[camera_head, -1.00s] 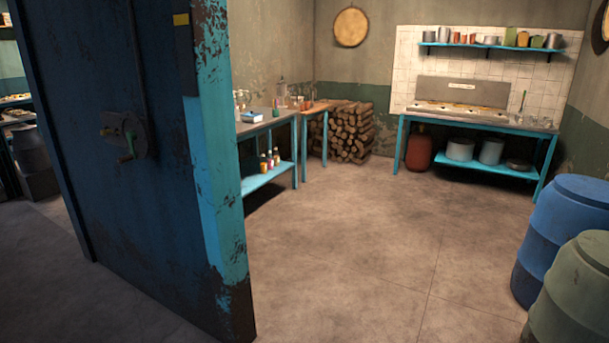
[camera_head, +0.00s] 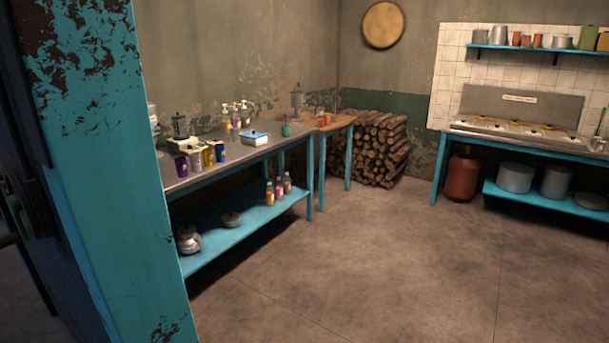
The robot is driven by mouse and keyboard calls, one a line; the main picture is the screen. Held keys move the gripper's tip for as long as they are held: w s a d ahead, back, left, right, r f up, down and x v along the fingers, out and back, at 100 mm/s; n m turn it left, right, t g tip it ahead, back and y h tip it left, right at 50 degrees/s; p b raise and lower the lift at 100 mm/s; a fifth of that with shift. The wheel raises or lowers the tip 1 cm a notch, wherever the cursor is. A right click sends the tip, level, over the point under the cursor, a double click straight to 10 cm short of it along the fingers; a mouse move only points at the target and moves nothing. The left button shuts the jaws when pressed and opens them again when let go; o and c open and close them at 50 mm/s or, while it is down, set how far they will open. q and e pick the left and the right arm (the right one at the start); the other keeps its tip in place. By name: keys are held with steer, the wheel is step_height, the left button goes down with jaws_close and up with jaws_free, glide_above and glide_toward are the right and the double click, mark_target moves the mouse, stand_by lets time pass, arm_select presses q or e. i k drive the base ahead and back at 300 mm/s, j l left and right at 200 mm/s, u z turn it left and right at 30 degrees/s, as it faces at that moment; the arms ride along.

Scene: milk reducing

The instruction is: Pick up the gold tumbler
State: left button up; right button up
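A small gold tumbler (camera_head: 209,156) stands upright on the grey-topped, blue-legged side table (camera_head: 250,159) along the left wall. It is in a short row near the table's front edge, between a silver tumbler (camera_head: 196,162) and a blue one (camera_head: 221,153). A purple tumbler (camera_head: 182,167) stands at the row's left end. Neither of my grippers is in view.
A blue, peeling door edge (camera_head: 115,190) stands close on the left. The table holds bottles and a blue-white box (camera_head: 254,138); its lower shelf (camera_head: 235,238) holds pots and bottles. A log pile (camera_head: 372,148) and stove counter (camera_head: 515,137) are behind. The middle floor is clear.

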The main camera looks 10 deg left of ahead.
mark_target(207, 154)
steer(key=i+l+u, duration=0.1)
steer(key=i+u, duration=0.25)
steer(key=i+l+u, duration=0.35)
steer(key=i, duration=0.2)
steer(key=i+l+u, duration=0.35)
steer(key=i+j, duration=0.1)
